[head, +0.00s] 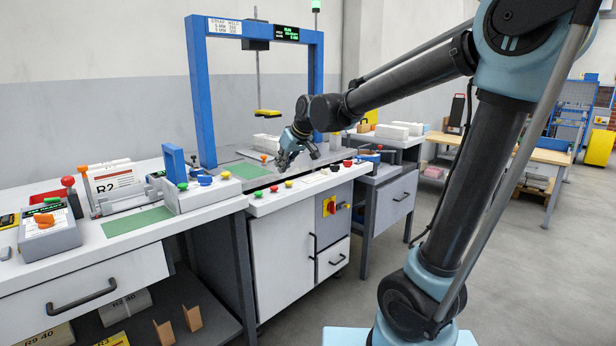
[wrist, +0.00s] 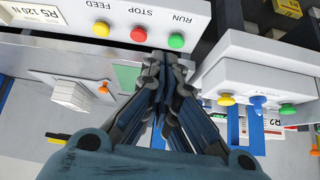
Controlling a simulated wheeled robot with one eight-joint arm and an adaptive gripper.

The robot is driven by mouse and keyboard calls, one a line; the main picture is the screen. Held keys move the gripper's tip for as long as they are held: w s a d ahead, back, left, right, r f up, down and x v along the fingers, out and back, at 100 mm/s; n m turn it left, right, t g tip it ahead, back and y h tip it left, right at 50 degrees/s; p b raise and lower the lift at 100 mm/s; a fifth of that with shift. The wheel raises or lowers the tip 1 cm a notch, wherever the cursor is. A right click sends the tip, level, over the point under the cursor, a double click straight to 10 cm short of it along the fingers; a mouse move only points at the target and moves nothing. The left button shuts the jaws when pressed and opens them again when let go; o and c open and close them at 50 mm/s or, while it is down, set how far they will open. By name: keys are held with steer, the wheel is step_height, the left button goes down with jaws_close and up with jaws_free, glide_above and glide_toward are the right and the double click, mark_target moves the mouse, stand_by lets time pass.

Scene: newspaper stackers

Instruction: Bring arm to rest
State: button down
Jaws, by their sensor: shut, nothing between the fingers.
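My gripper (head: 284,163) hangs at the end of my outstretched arm, above the worktop of the blue-framed strapping machine (head: 203,100) in the head view. In the wrist view my gripper (wrist: 163,62) has its fingertips together, with nothing between them. The fingertips show close to the front panel with the RUN, STOP and FEED buttons; whether they touch it I cannot tell. The green button (wrist: 176,40), the red button (wrist: 139,35) and the yellow button (wrist: 101,29) are all visible beside the fingertips.
A bench (head: 115,272) with a small control box (head: 50,234) stands at the left. A yellow-handled hanging tool (head: 267,113) is near my wrist. A wooden table (head: 545,155) is at the right. The floor at the right front is clear.

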steer(key=s+d+f+m+g+h, duration=0.15)
steer(key=s+d+f, duration=0.35)
steer(key=d, duration=0.5)
steer(key=s+d+f+m+h, duration=0.1)
steer(key=s+d+f+m, duration=0.2)
steer(key=s+d, duration=0.45)
steer(key=s+d+f+m+h, duration=0.2)
steer(key=s+d+f, duration=0.2)
steer(key=d, duration=0.7)
steer(key=s+d+f+m+g+h, duration=0.1)
steer(key=s+d+f+m, duration=0.1)
steer(key=s+d+f, duration=0.4)
steer(key=s+f, duration=0.1)
steer(key=s, duration=0.3)
steer(key=shift+s+d, duration=0.15)
steer(key=shift+d, duration=0.25)
steer(key=shift+f+g, duration=0.1)
steer(key=shift+g, duration=0.15)
steer(key=shift+w+f, duration=0.2)
steer(key=shift+w, duration=0.3)
